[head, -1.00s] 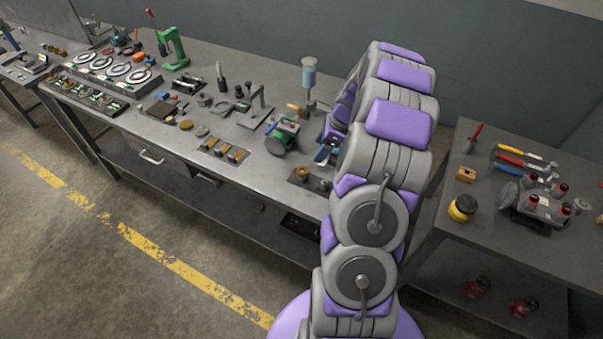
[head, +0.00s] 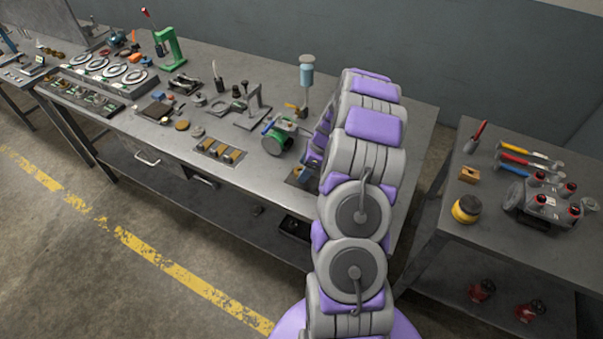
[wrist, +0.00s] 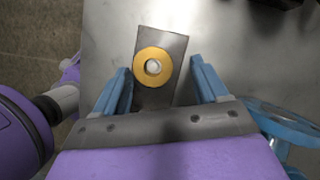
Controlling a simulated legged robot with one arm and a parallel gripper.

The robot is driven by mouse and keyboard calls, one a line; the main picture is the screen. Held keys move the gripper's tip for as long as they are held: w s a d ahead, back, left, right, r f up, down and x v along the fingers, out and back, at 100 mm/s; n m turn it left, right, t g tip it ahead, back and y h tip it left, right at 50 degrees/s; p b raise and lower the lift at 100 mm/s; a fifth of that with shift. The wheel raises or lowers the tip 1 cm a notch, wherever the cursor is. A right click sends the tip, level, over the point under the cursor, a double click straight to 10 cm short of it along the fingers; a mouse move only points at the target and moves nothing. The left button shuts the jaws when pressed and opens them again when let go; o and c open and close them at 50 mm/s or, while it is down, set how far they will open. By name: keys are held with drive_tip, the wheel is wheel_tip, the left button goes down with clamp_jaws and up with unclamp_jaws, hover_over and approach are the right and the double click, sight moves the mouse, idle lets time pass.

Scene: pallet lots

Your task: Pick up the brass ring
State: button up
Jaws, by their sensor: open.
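The brass ring (wrist: 153,80) shows in the wrist view as a flat gold disc around a pale round post top (wrist: 153,66). It sits over a dark rectangular plate (wrist: 172,45) on the grey bench. My gripper (wrist: 161,70) is open. Its two blue fingers reach to either side of the plate, with the ring between them near fingertip level in the picture. The fingers do not appear to touch the ring; the height gap cannot be told. In the head view my arm hides the ring, and part of the plate (head: 292,178) shows beside the arm.
A green and grey machine (head: 275,139) stands just left of my arm on the bench (head: 240,184). A block with several brass pieces (head: 219,151) lies further left. A second bench (head: 500,253) with tools is at the right. The wall is behind.

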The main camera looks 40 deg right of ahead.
drive_tip(key=shift+a+r, duration=0.1)
drive_tip(key=shift+a, duration=0.2)
drive_tip(key=shift+c, duration=0.3)
drive_tip(key=shift+a+r, duration=0.1)
drive_tip(key=shift+a, duration=0.2)
drive_tip(key=c, duration=0.3)
drive_tip(key=shift+d, duration=0.4)
drive_tip(key=c, duration=0.8)
drive_tip(key=shift+a, duration=0.1)
